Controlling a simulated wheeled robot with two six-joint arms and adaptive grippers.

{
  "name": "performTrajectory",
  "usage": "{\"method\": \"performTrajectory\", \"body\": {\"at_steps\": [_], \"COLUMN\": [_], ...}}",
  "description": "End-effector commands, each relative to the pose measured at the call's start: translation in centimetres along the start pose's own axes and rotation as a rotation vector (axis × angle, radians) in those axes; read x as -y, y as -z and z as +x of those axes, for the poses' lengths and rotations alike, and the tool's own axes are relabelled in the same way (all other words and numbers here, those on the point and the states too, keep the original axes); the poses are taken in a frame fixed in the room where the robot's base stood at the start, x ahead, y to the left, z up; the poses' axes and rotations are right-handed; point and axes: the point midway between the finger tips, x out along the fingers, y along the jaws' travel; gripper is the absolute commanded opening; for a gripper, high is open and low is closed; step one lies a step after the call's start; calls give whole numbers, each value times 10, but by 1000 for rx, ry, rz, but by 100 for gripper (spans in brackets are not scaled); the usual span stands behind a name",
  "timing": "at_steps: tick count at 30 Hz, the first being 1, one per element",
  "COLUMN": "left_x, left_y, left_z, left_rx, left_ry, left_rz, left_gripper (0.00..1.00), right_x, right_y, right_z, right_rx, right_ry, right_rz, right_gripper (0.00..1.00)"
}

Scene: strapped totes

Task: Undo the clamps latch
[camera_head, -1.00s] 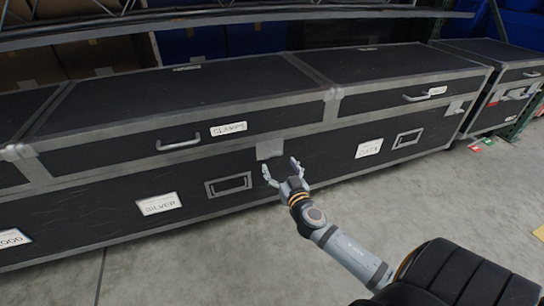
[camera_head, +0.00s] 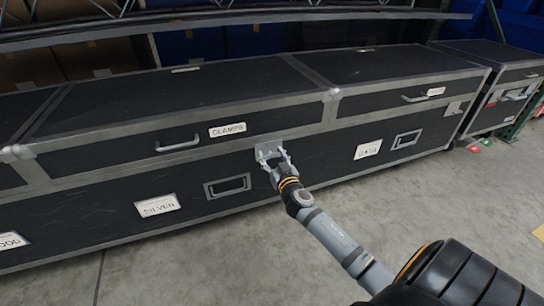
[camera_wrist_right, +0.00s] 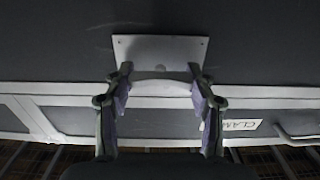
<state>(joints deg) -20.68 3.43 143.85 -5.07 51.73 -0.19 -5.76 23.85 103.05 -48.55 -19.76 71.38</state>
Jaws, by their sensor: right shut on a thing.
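The black case has grey metal edges and a white CLAMPS label (camera_head: 227,130) on its lid front, beside a grey lid handle (camera_head: 178,144). Right of the label, at the lid seam, is the clamps latch (camera_head: 264,150), a grey metal plate. It also shows in the right wrist view (camera_wrist_right: 160,47), where the picture is upside down. My right gripper (camera_head: 273,160) is at the latch, its fingers on either side of a curved light part of it. In the wrist view the gripper (camera_wrist_right: 160,82) is shut on the latch. The lid looks closed. My left gripper is out of view.
A second case lid (camera_head: 400,62) adjoins on the right, with its own handle (camera_head: 422,97). Recessed handles (camera_head: 228,186) and a SILVER label (camera_head: 158,205) are on the lower front. A rack beam (camera_head: 250,18) runs above the cases. The concrete floor (camera_head: 220,260) in front is clear.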

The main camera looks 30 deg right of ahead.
Motion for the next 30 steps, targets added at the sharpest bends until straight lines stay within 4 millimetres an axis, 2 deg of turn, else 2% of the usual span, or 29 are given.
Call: {"method": "performTrajectory", "body": {"at_steps": [1,3,14,30], "left_x": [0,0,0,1], "left_y": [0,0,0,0], "left_z": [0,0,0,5], "left_rx": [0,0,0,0], "left_ry": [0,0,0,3], "left_rz": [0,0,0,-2], "left_gripper": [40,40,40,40], "right_x": [0,0,0,2], "right_y": [0,0,0,0], "right_z": [0,0,0,0], "right_rx": [0,0,0,-1], "right_ry": [0,1,1,1], "right_rz": [0,0,-74,-536], "right_gripper": [32,24,24,24]}}
